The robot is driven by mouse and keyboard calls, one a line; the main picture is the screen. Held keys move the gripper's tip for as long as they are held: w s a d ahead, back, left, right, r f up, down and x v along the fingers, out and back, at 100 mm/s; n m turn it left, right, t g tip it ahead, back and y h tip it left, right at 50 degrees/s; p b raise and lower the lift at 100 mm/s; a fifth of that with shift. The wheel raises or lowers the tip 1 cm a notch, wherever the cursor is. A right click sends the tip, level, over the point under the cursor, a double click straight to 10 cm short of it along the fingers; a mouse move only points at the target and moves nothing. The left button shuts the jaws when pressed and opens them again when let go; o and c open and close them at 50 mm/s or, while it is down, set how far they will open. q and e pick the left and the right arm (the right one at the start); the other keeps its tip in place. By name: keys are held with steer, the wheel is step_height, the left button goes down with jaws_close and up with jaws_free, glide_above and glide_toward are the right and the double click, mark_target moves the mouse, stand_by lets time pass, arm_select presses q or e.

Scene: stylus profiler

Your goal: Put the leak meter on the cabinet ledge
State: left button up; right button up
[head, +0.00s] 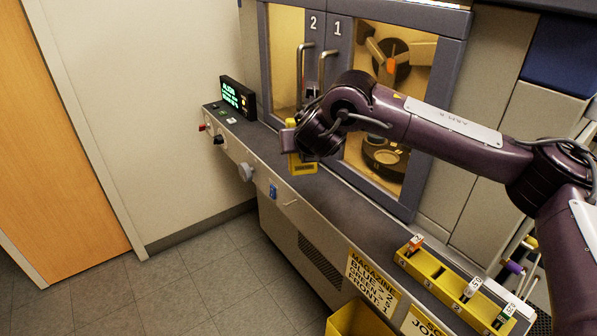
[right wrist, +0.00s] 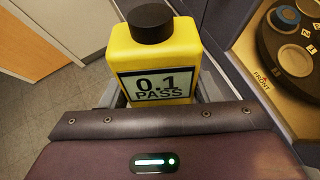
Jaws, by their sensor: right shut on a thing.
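The leak meter (right wrist: 160,52) is a yellow box with a black round knob and a screen reading "0.1 PASS" in the right wrist view. In the head view its yellow body (head: 303,166) shows below my right gripper (head: 291,140), at the cabinet ledge (head: 330,190). My right gripper is shut on the meter, and its jaws show beside the meter in the wrist view. The meter looks upright. I cannot tell whether its base touches the ledge. My left gripper is not in view.
A black display with green text (head: 238,97) stands at the ledge's left end, near knobs (head: 218,140). Glass doors (head: 335,60) with handles stand behind. A yellow slotted tray (head: 450,285) sits at the ledge's right. A yellow bin (head: 355,320) is below. The ledge between meter and tray is clear.

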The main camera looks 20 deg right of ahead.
steer(key=w+d+r+n+t+y, duration=0.35)
steer(key=d+r+n+y, duration=0.2)
steer(key=d+r, duration=0.2)
steer(key=p, duration=0.3)
glide_above(324, 191)
steer(key=shift+m+g, duration=0.25)
steer(key=shift+g, duration=0.2)
step_height(324, 191, down, 20)
steer(key=shift+r, duration=0.15)
steer(key=o, duration=1.1)
steer(key=shift+s, duration=0.1)
steer(key=shift+b, duration=0.3)
steer(key=b+v, duration=0.1)
steer(key=v, duration=1.1)
steer(key=shift+b, duration=0.4)
